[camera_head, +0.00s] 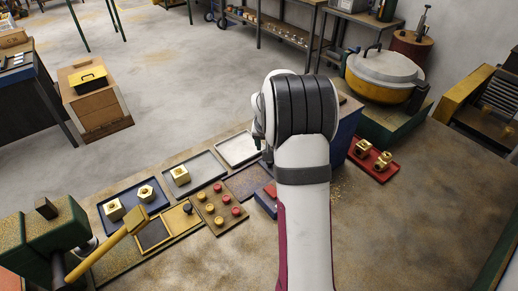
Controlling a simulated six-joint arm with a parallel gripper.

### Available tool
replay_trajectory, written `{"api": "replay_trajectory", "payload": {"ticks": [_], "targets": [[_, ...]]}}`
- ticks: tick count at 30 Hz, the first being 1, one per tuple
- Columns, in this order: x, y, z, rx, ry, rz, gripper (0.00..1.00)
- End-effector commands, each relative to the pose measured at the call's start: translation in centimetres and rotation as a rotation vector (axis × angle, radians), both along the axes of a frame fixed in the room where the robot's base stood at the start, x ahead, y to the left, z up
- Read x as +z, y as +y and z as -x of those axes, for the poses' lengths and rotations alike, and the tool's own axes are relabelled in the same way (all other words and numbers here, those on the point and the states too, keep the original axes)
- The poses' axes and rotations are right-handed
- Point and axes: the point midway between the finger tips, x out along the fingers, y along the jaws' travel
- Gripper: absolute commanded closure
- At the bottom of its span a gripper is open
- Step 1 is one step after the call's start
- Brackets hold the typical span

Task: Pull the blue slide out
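My arm fills the middle of the view, and its white and black wrist hides most of what lies beneath it. Only a small dark part of my gripper (258,143) shows at the left of the wrist. Its fingertips are hidden, so its opening and any contact cannot be told. A blue part (264,205) with red on top shows just left of my forearm, low on the bench. A taller blue block (347,132) shows to the right of the wrist. I cannot tell which of these is the blue slide; both are partly hidden by my arm.
A red tray (392,167) with brass fittings and a yellow pot (380,96) stand right. The front-right bench is clear.

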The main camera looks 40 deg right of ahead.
Motion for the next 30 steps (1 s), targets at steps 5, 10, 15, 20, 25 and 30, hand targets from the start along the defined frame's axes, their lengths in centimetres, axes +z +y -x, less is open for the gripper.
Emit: {"api": "replay_trajectory", "payload": {"ticks": [5,10,15,20,25,30], "targets": [[-5.1,-1.4,-1.4,0.001,0.004,-0.003,0.37],[-8.4,-2.3,-2.3,0.000,0.003,-0.003,0.37],[-9.7,-2.7,-2.8,0.001,0.000,-0.001,0.37],[-9.8,-2.8,-2.9,0.001,0.000,-0.001,0.37],[-9.8,-2.8,-2.9,0.001,0.000,-0.001,0.49],[-9.8,-2.8,-2.9,0.001,0.000,-0.001,0.80]]}}
